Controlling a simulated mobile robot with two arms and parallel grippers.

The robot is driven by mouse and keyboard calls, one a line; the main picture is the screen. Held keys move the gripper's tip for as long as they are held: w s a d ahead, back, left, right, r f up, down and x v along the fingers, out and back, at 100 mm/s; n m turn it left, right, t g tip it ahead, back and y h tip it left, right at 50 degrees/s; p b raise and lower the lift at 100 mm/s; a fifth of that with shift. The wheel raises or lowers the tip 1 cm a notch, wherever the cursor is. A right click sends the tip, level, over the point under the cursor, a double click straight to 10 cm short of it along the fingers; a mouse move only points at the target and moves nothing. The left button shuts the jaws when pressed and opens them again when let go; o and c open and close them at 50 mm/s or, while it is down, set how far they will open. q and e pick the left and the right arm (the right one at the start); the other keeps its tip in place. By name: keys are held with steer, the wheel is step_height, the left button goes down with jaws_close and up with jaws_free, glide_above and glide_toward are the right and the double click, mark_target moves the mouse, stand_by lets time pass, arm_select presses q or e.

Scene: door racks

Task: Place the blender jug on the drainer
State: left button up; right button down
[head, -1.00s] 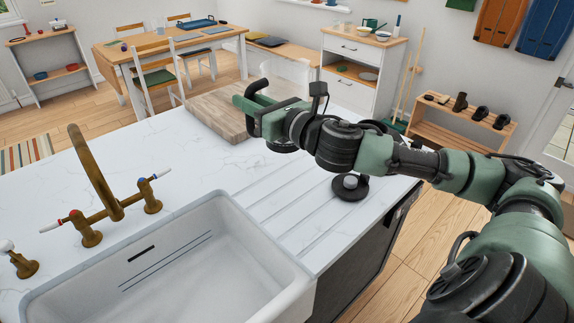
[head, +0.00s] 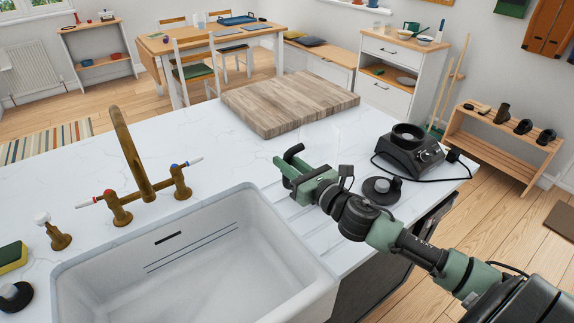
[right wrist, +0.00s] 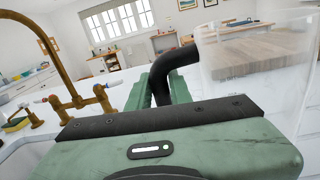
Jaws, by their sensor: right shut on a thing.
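The blender jug is clear with a black handle (head: 293,153). Its faint see-through body (head: 322,143) shows in the head view, and larger at the right of the right wrist view (right wrist: 255,60). My right gripper (head: 298,173) is shut on the handle, which rises between its green fingers in the right wrist view (right wrist: 165,88). The jug looks upright. The drainer (head: 312,226) is the grooved counter strip right of the sink. The gripper and jug are over its far end; whether the jug's bottom touches the counter I cannot tell. My left gripper is not in view.
The black blender base (head: 408,150) stands right of the jug, with a round black part (head: 381,189) in front. A wooden board (head: 290,102) lies behind. The white sink (head: 190,262) and brass tap (head: 130,150) are at left. The drainer's near part looks clear.

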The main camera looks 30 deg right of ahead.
steer(key=shift+f, duration=0.2)
steer(key=c, duration=1.7)
jaws_free()
steer(key=shift+f, duration=0.2)
steer(key=o, duration=0.4)
steer(key=shift+r, duration=0.2)
steer(key=shift+s+f, duration=0.2)
steer(key=shift+s, duration=0.05)
steer(key=shift+s+d+b, duration=0.3)
steer(key=shift+s+b, duration=0.2)
steer(key=shift+s, duration=1.4)
steer(key=shift+s+d+b, duration=0.25)
steer(key=shift+s+b, duration=0.3)
steer(key=shift+s, duration=1.4)
steer(key=shift+s+d+b, duration=0.3)
steer(key=shift+s+b, duration=0.2)
steer(key=shift+s, duration=1.4)
